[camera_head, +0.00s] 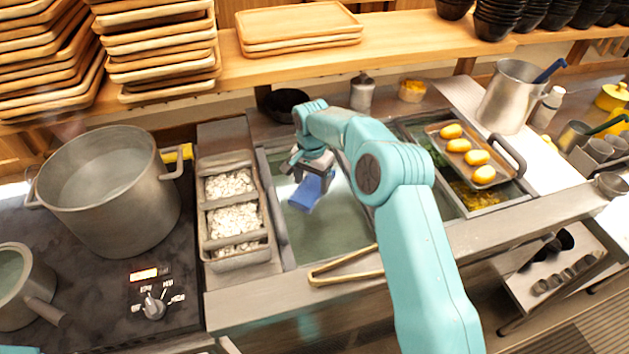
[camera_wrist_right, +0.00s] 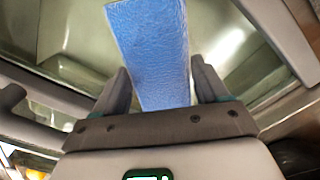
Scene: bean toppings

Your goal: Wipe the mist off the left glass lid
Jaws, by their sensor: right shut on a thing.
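The left glass lid (camera_head: 332,238) lies in a metal frame in the middle of the counter in the head view. Its surface looks greyish green, with a paler patch near the blue cloth (camera_head: 306,192). My right gripper (camera_head: 313,172) is shut on the cloth, which hangs down over the lid's upper left part. In the wrist view the cloth (camera_wrist_right: 152,50) stretches out from between the fingers (camera_wrist_right: 160,88) over the glass. I cannot tell whether the cloth touches the glass.
Golden tongs (camera_head: 342,266) lie at the lid's front edge. A container of white pieces (camera_head: 212,254) stands to the left, beside a big pot (camera_head: 105,215). A tray with yellow items (camera_head: 499,172) rests on the right lid. A dark bowl (camera_head: 286,104) stands behind.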

